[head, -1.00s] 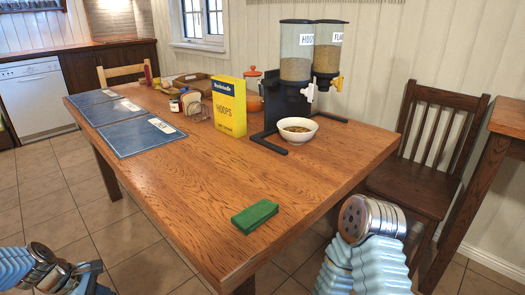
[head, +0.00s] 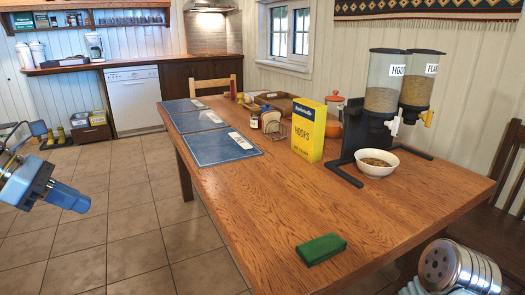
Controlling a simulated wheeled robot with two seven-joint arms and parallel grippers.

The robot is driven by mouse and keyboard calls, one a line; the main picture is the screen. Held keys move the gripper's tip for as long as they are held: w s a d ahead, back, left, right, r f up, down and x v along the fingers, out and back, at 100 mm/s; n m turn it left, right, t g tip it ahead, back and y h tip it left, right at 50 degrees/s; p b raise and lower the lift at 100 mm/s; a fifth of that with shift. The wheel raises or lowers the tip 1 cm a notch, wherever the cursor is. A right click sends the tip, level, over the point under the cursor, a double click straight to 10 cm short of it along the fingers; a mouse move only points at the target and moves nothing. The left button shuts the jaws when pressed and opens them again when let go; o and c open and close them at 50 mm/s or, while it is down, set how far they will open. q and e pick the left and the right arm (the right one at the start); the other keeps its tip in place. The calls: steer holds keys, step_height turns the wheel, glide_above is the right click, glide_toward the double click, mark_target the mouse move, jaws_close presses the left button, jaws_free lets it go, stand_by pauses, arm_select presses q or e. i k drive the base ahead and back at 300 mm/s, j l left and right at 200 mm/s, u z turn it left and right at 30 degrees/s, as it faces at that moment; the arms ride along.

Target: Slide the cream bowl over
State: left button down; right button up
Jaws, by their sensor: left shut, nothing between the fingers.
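The cream bowl (head: 377,170) stands upright on the wooden table, in front of the cereal dispenser (head: 397,95), with brown food in it. My left gripper (head: 78,200) is at the left edge of the head view, over the tiled floor and well left of the table. It is shut and empty, far from the bowl. My right arm shows only in part at the bottom right corner; its gripper is not in view.
A yellow hoops box (head: 308,130) stands left of the bowl. A green block (head: 321,249) lies near the table's front edge. Blue placemats (head: 222,146) lie along the left side. The table (head: 265,190) is clear between box and block. A chair stands at the right.

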mark_target(375, 163)
steer(key=i+l, duration=0.15)
steer(key=l, duration=0.2)
steer(key=i+l, duration=0.15)
steer(key=l, duration=0.2)
steer(key=i+l, duration=0.15)
steer(key=l, duration=0.2)
steer(key=i+l, duration=0.15)
steer(key=l, duration=0.2)
steer(key=i+l, duration=0.15)
steer(key=l, duration=0.2)
steer(key=i+l, duration=0.1)
steer(key=l, duration=0.3)
steer(key=i+l, duration=0.15)
steer(key=l, duration=0.2)
